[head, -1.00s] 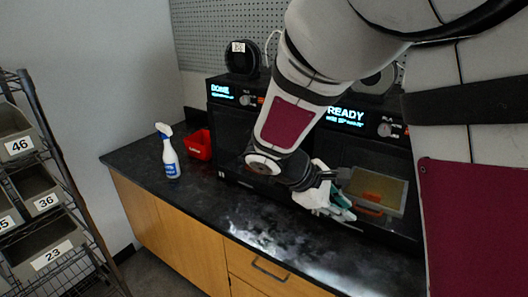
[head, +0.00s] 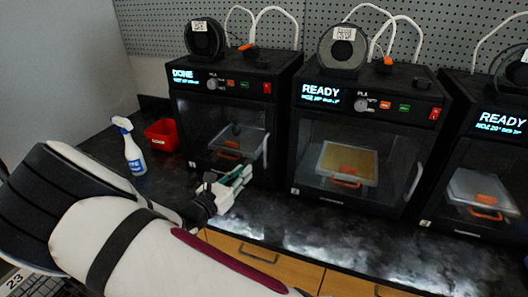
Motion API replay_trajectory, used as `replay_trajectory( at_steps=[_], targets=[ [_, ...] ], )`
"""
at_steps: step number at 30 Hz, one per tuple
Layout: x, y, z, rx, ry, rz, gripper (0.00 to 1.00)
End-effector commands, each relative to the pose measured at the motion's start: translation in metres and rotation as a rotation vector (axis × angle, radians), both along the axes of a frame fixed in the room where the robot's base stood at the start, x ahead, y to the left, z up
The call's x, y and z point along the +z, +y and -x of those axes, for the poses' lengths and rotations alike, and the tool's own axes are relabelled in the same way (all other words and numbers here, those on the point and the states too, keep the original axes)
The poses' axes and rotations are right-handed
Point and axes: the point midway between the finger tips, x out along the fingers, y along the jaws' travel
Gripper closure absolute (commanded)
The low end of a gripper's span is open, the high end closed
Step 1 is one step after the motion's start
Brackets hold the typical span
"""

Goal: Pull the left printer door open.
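The left printer (head: 197,117) is a black box with a "DONE" display at the left of the bench. Its dark glass door (head: 205,140) looks shut, with a light vertical handle (head: 265,150) at its right edge. A printed part shows dimly inside. My gripper (head: 243,177) is in front of the lower right part of this door, just left of and below the handle. Its teal-padded fingers look apart, with nothing seen between them. I cannot tell how far the fingers are from the glass.
A middle printer (head: 372,115) and a right printer (head: 480,150), both showing "READY", stand to the right. A spray bottle (head: 133,150) and a red bin (head: 162,134) stand left of the left printer. The dark countertop (head: 330,240) in front is clear.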

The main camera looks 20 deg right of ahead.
Motion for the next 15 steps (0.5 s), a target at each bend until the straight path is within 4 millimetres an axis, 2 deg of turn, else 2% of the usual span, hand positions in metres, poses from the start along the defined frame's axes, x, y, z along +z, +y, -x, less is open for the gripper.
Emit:
replay_trajectory(
  at_steps=[15],
  targets=[
    [0.000, -0.071, -0.063, -0.006, -0.002, -0.003, 0.83]
  ],
)
